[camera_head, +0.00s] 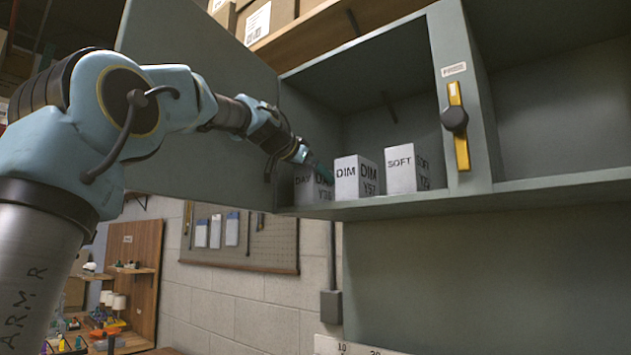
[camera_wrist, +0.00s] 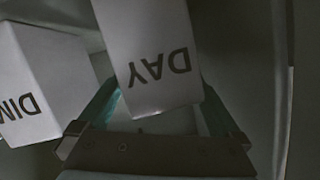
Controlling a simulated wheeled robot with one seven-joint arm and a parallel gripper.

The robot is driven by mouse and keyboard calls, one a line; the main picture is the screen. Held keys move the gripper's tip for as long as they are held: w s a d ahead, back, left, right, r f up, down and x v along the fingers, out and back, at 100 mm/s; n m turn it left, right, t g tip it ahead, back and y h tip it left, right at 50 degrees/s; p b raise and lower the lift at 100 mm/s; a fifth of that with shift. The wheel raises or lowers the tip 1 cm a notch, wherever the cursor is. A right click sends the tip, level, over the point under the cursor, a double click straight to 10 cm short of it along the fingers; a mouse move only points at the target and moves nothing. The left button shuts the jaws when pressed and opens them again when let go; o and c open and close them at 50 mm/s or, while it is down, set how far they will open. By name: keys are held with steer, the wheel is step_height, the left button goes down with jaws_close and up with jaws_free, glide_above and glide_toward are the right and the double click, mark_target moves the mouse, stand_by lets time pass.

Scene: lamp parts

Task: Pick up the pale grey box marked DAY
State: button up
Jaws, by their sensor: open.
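The pale grey box marked DAY (camera_head: 305,188) stands in the left part of the open cabinet compartment, in shadow and partly behind my gripper. It also shows in the wrist view (camera_wrist: 150,50), its lettering upside down. My gripper (camera_head: 318,170) reaches in from the left. In the wrist view my gripper (camera_wrist: 155,110) is open, with a teal finger to each side of the DAY box's near end. I cannot tell whether the fingers touch it. The box marked DIM (camera_head: 348,180) stands just right of it and also shows at the left in the wrist view (camera_wrist: 30,85).
A box marked SOFT (camera_head: 400,168) stands right of the DIM box. The cabinet door (camera_head: 200,140) stands open at the left, close to my arm. The shelf edge (camera_head: 400,205) runs below the boxes.

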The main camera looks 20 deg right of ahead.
steer(key=shift+w+d+f, duration=0.1)
steer(key=shift+d, duration=0.05)
steer(key=shift+c, duration=0.4)
steer(key=c, duration=1.1)
steer(key=shift+c, duration=0.2)
steer(key=shift+r, duration=0.6)
jaws_close()
step_height(320, 180, up, 9)
steer(key=shift+f+p, duration=0.1)
steer(key=shift+p, duration=0.8)
